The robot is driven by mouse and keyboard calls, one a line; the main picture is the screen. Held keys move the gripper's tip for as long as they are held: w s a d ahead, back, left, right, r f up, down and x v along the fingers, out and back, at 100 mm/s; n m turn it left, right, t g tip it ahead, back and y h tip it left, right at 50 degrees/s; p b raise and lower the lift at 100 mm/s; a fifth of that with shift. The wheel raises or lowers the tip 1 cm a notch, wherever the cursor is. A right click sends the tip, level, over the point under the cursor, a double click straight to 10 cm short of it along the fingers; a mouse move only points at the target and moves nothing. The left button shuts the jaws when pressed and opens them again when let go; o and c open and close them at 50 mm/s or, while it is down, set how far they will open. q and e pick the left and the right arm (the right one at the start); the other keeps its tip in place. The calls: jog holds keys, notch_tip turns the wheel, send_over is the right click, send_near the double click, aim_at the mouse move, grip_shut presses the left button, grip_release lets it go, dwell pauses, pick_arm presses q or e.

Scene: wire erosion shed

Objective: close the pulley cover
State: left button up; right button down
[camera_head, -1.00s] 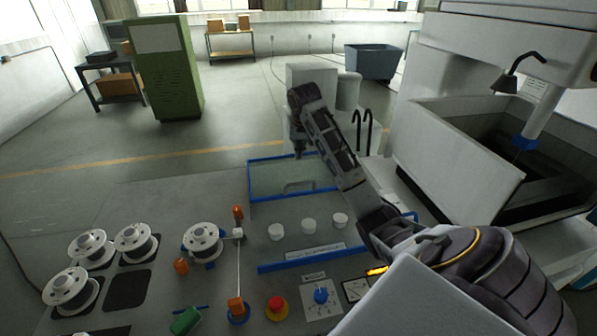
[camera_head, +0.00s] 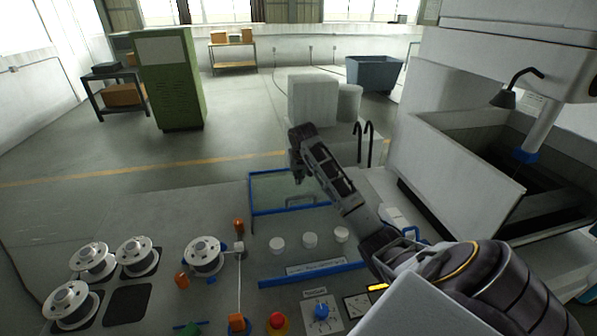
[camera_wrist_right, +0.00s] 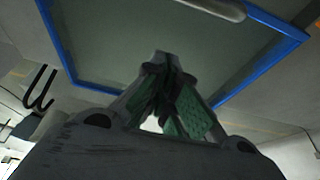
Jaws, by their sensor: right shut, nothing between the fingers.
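The pulley cover (camera_head: 268,193) is a clear panel in a blue frame with a grey handle (camera_head: 306,199). It stands raised behind three white pulleys (camera_head: 310,240), which are uncovered. My right gripper (camera_head: 297,174) is shut and empty, in front of the panel's upper part in the head view. I cannot tell whether it touches the cover. In the right wrist view the shut fingertips (camera_wrist_right: 163,58) show against the panel (camera_wrist_right: 110,45), with the blue frame around it and the handle (camera_wrist_right: 215,8) at the top edge. My left gripper is out of view.
Wire spools (camera_head: 205,254) lie on the left of the bench. A red button (camera_head: 278,321) and a blue knob (camera_head: 321,311) sit at the front. A blue strip (camera_head: 312,274) runs before the pulleys. The large machine's tank (camera_head: 460,175) stands at right.

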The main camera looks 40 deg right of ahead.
aim_at(300, 201)
jog(key=shift+w+d+f, duration=0.1)
jog(key=shift+w+f, duration=0.05)
jog(key=shift+f, duration=0.5)
jog(key=shift+s+a+f+p, duration=0.2)
jog(key=shift+s+a+p, duration=0.25)
jog(key=shift+s, duration=0.4)
jog(key=shift+s+a+f+p, duration=0.15)
jog(key=shift+s+a+p, duration=0.3)
jog(key=shift+s, duration=0.4)
jog(key=shift+f, duration=0.1)
